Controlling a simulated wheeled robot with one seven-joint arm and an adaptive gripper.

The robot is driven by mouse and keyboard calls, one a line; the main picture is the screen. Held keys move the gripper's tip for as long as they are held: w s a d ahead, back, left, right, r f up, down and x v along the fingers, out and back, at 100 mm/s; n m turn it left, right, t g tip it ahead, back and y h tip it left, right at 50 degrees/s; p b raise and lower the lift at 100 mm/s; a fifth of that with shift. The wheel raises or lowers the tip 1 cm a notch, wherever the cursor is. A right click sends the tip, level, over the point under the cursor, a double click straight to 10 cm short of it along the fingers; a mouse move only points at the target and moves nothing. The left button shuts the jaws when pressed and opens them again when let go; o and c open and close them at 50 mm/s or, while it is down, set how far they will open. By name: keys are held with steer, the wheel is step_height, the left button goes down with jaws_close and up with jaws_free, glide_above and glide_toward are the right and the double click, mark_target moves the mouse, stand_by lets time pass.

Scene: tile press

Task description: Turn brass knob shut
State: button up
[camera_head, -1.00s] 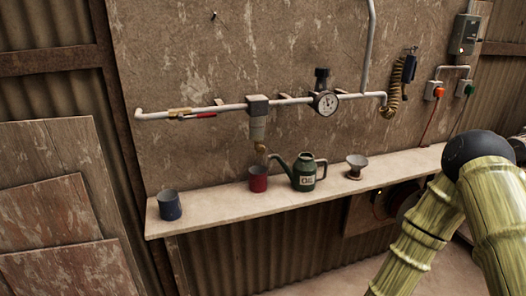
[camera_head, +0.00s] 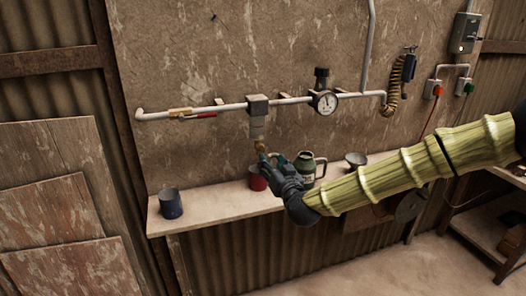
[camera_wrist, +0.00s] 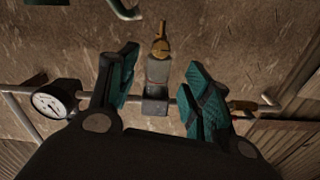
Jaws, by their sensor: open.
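The small brass knob (camera_head: 260,146) hangs at the bottom of the grey filter bowl (camera_head: 257,127) under the wall pipe. In the wrist view the brass knob (camera_wrist: 161,46) appears above the filter bowl (camera_wrist: 157,72), between and a little beyond the fingertips. My gripper (camera_head: 268,158) is just below and right of the knob in the head view, partly overlapping it. In the wrist view my gripper (camera_wrist: 160,72) has its two teal fingers spread wide, with nothing held. I cannot tell the knob's turned position.
The gauge (camera_head: 325,102) and a red-handled brass valve (camera_head: 190,114) sit on the pipe.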

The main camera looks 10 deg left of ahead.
mark_target(262, 150)
steer(key=p+x, duration=0.2)
steer(key=x, duration=0.7)
steer(key=shift+w+f, duration=0.1)
steer(key=shift+w, duration=0.05)
steer(key=c, duration=1)
